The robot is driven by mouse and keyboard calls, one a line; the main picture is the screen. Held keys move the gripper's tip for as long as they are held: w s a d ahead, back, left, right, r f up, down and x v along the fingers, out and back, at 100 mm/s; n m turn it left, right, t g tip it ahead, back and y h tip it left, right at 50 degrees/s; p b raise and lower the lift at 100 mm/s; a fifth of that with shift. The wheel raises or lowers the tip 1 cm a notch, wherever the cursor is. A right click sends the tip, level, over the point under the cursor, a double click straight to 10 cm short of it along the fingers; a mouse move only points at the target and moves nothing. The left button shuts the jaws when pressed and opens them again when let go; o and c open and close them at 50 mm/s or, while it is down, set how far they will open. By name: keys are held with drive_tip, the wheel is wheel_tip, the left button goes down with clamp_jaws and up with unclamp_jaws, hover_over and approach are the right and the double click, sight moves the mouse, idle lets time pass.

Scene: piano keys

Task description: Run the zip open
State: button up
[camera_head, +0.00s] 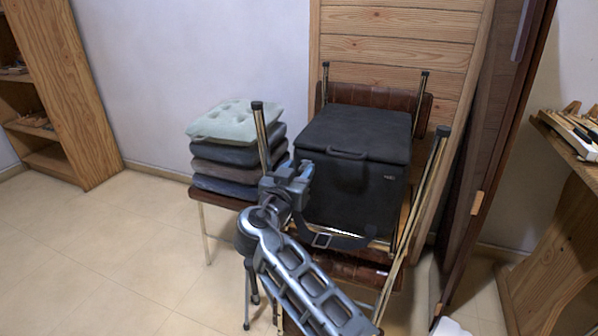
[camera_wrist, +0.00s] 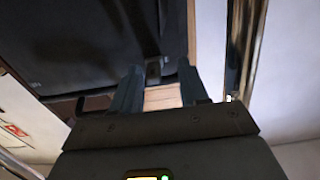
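A black soft-sided box bag (camera_head: 352,190) stands on an upturned chair, with its flat lid closed and a handle on its front upper edge. My gripper (camera_head: 296,178) is at the bag's left front side, below the lid. In the wrist view, my gripper's fingers (camera_wrist: 158,88) are apart, with pale wood visible in the gap. A small dark tab (camera_wrist: 153,70) shows between or just beyond the fingertips; I cannot tell if it is the zip pull or if they touch it. The dark bag (camera_wrist: 75,45) fills the upper left there. The zip line is not clear.
A metal chair leg (camera_head: 262,135) rises just left of my gripper, and another (camera_head: 425,200) stands right of the bag. Stacked cushions (camera_head: 238,150) lie at the left. A dark door panel (camera_head: 490,150) stands at the right. The floor at the left is clear.

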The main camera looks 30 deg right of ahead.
drive_tip(key=v, duration=0.7)
drive_tip(key=shift+s+a, duration=0.25)
drive_tip(key=shift+s, duration=0.05)
idle(0.3)
